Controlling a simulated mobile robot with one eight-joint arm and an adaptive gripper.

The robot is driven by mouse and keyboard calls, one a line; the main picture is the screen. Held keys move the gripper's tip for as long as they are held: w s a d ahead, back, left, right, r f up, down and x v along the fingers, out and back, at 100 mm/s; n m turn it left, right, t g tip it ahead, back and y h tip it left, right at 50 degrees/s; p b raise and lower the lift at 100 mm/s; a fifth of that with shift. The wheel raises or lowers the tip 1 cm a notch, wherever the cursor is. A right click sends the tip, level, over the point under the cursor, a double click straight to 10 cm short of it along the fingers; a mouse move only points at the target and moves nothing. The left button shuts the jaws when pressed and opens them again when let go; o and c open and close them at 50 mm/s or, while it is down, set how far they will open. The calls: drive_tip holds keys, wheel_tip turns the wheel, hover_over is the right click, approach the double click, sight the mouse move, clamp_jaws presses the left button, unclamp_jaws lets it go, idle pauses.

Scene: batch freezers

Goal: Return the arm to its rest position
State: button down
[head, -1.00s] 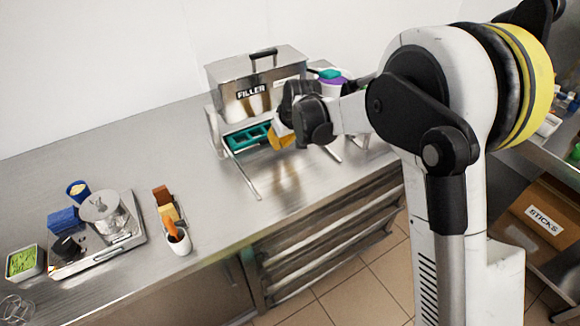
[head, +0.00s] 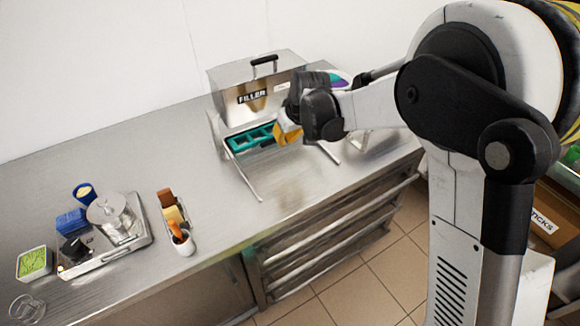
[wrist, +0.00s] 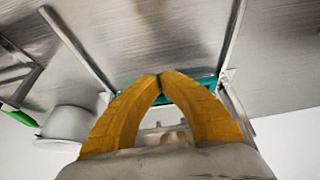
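My gripper (head: 287,134) hangs in front of the steel filler, with its orange fingers beside the teal mould (head: 250,139). In the wrist view, the two curved fingers of the gripper (wrist: 160,76) meet at their tips, with nothing visible between them. The teal mould is partly hidden behind the fingers there. My arm reaches from the right of the head view toward the filler, bent at the elbow. I cannot tell whether the fingers touch the mould.
The filler (head: 230,88) stands at the back of the steel counter (head: 140,142), with two rails reaching forward. A scale tray (head: 112,254) with a clear container, a stick holder (head: 183,243) and a green-filled tub (head: 34,264) stand at left. The counter's middle is clear.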

idle(0.3)
drive_tip(key=s+d+r+m+t+h, duration=0.1)
drive_tip(key=s+d+r+m, duration=0.2)
drive_tip(key=s+d+r, duration=1)
drive_tip(key=s+d+f+m+t+h, duration=0.1)
drive_tip(key=s+d+m, duration=0.1)
drive_tip(key=s+d, duration=0.3)
drive_tip(key=s+d+f+m+h+b, duration=0.1)
drive_tip(key=s+d, duration=0.4)
drive_tip(key=s, duration=0.7)
drive_tip(key=shift+d+f+m+t, duration=0.35)
drive_tip(key=shift+m+t, duration=0.05)
